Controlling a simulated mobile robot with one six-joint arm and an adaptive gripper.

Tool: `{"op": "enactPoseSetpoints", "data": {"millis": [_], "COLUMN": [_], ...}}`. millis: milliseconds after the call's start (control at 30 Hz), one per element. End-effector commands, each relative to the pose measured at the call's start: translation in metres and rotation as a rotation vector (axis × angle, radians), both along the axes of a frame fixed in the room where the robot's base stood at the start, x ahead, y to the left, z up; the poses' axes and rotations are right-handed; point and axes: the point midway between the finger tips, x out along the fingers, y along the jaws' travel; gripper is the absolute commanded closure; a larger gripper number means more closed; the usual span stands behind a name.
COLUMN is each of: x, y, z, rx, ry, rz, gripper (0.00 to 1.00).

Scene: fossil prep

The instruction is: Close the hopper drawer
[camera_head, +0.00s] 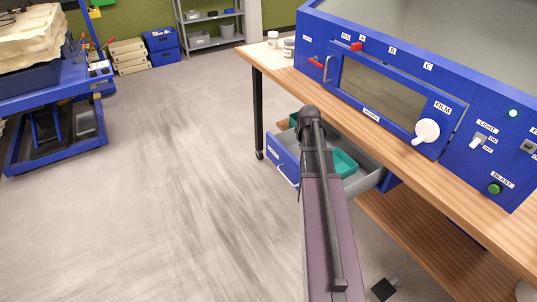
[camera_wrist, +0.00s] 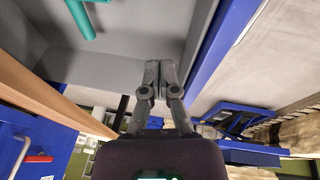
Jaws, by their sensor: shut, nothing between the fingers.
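The hopper drawer (camera_head: 284,160) stands pulled out under the wooden bench at the right in the head view. It has a blue front with a pale handle (camera_head: 287,176) and a grey inside holding a teal tray (camera_head: 344,164). My arm crosses in front of the drawer and hides part of it. In the wrist view my gripper (camera_wrist: 159,72) has its fingertips together and empty. They appear close to the grey inside and blue front (camera_wrist: 222,45) of the drawer; I cannot tell if they touch.
A blue blasting cabinet (camera_head: 400,97) sits on the wooden bench (camera_head: 275,75). The bench's black leg (camera_head: 258,112) stands left of the drawer. A blue cart (camera_head: 60,92) stands at far left. The grey floor between is clear.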

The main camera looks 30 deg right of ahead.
Motion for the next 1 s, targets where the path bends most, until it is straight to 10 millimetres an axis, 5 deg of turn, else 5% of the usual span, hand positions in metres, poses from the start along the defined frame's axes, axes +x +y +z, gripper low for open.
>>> {"op": "enactPoseSetpoints", "data": {"millis": [200, 433, 1000], "x": [-0.002, -0.005, 0.024], "y": [0.058, 0.100, 0.118], "z": [-0.001, -0.011, -0.078], "rx": [-0.017, -0.069, -0.530], "ry": [0.064, 0.134, 0.441], "rz": [0.034, 0.081, 0.449], "gripper": [1.00, 1.00, 1.00]}}
